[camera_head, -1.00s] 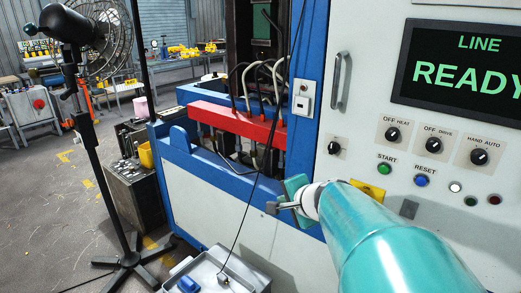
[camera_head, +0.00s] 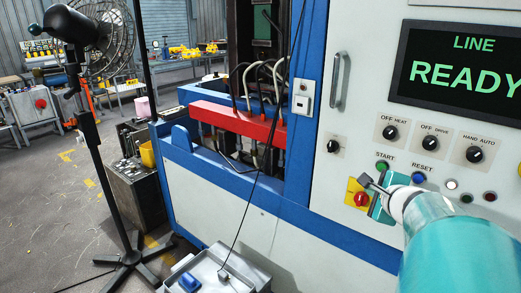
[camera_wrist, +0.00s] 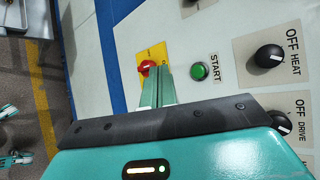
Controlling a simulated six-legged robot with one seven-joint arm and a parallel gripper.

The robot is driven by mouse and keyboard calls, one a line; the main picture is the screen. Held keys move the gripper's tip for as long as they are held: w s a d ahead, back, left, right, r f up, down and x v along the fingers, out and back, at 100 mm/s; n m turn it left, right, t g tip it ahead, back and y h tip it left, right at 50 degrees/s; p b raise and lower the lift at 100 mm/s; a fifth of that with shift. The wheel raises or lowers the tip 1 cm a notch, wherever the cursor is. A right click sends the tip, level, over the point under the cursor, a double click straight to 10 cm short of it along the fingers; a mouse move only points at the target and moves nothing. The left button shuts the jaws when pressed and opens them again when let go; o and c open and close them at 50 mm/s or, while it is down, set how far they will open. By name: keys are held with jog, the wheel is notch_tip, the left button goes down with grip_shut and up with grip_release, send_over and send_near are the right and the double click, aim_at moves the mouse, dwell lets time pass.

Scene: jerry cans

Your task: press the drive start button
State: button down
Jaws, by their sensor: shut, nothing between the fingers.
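The green START button (camera_head: 382,166) is on the white control panel (camera_head: 365,100), below the heat and drive knobs. It also shows in the wrist view (camera_wrist: 199,71), just right of my fingertips. My gripper (camera_head: 368,184) is shut and empty, in front of the panel just below and left of the button. In the wrist view its closed fingers (camera_wrist: 157,76) point between the red switch and the button. I cannot tell whether the fingertips touch the panel; the button itself is uncovered.
A red rotary switch (camera_head: 361,199) on a yellow plate sits close by my fingers. The blue RESET button (camera_head: 418,177) is right of START. A screen (camera_head: 462,68) reads LINE READY. A fan (camera_head: 95,30) on a stand and a grey case (camera_head: 210,272) stand left.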

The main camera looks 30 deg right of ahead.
jog(key=w+d, duration=0.3)
jog(key=d, duration=0.4)
jog(key=shift+w+d, duration=0.35)
jog(key=shift+d, duration=0.05)
jog(key=shift+d, duration=0.1)
dwell(2.0)
jog(key=shift+w+d, duration=0.15)
jog(key=shift+d, duration=0.15)
jog(key=shift+w+d, duration=0.2)
jog(key=shift+d, duration=0.3)
dwell(0.7)
jog(key=shift+a, duration=0.1)
jog(key=shift+s+a, duration=0.4)
jog(key=shift+a, duration=0.4)
